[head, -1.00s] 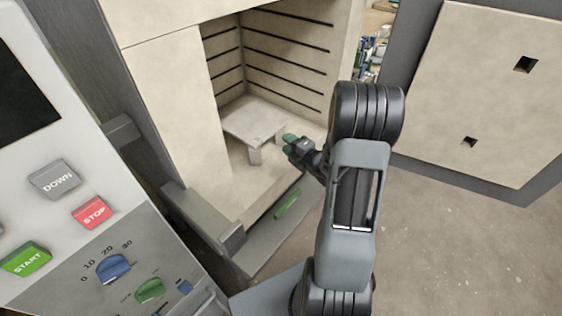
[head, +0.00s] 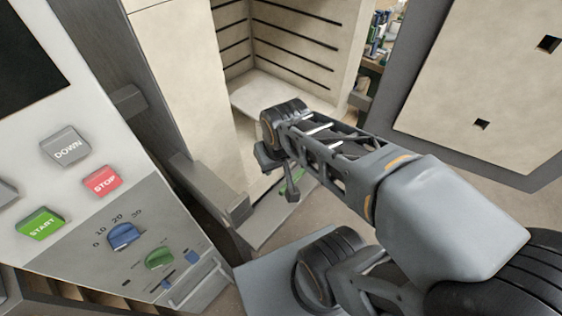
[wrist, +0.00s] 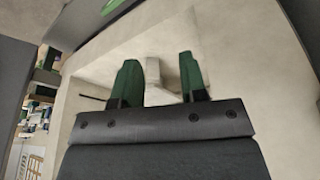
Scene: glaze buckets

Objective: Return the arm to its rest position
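My gripper shows in the wrist view (wrist: 160,80) with its two green fingers spread apart and nothing between them. Beyond the fingers is a pale surface with a small pale block-like part, which may be a leg of the shelf in the kiln. In the head view my arm is folded in front of the kiln opening, and my gripper is mostly hidden by it. The kiln (head: 180,60) stands open, with a pale shelf (head: 250,95) inside, partly covered by my arm.
The kiln door (head: 470,70) hangs open at the right. A control panel (head: 90,180) with START, STOP and DOWN buttons stands at the left, near the opening. Shelves with bottles (head: 380,40) show behind.

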